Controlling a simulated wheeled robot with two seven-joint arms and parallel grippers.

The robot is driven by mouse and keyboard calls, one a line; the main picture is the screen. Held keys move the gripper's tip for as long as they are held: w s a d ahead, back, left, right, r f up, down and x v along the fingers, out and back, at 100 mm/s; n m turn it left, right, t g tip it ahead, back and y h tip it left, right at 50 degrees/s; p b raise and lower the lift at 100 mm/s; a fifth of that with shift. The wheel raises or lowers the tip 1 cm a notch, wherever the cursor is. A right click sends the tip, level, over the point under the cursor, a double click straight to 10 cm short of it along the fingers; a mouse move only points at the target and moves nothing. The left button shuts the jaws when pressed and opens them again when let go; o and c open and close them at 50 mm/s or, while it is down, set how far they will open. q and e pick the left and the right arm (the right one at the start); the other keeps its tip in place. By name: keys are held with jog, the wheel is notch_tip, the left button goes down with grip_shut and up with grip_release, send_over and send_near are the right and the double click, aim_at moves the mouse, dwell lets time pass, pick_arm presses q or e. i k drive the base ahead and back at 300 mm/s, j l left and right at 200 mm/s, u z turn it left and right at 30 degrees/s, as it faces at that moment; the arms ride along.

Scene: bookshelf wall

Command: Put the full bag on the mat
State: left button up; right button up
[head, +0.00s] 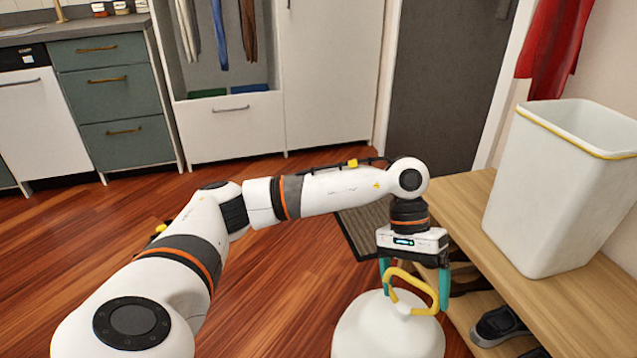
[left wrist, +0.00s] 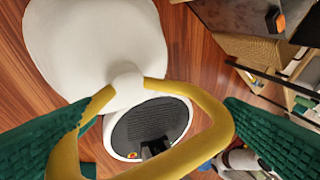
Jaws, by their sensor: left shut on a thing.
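The full bag (head: 385,330) is white and rounded, with a yellow loop handle (head: 408,290) on top. In the head view it hangs or stands low at the bottom centre-right; its underside is out of frame, so I cannot tell if it touches the floor. My left gripper (head: 415,285), with teal fingers, is shut on the yellow loop. The left wrist view shows the bag (left wrist: 95,45) and the loop (left wrist: 222,118) between the fingers. The dark striped mat (head: 358,232) lies on the floor before the door, partly hidden by my left arm. My right gripper is not in view.
A wooden bench (head: 470,220) stands at the right, with a white bin with a yellow rim (head: 555,190) on top and shoes (head: 497,325) beneath. A dark door (head: 437,90) and white cabinets (head: 330,75) stand behind. The wood floor (head: 285,295) at centre is clear.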

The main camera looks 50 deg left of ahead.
aim_at(371, 207)
jog(key=i+j+u, duration=0.2)
jog(key=u, duration=0.25)
jog(key=i+j+u, duration=0.25)
jog(key=u, duration=0.25)
jog(key=i+j+u, duration=0.1)
jog(key=i+u, duration=0.15)
jog(key=u, duration=0.2)
jog(key=i+j+u, duration=0.2)
jog(key=i, duration=0.85)
jog(key=i+l+z, duration=0.1)
jog(key=z, duration=0.3)
jog(key=i+z, duration=0.55)
jog(key=z, duration=0.2)
jog(key=i+z, duration=0.4)
jog(key=z, duration=0.2)
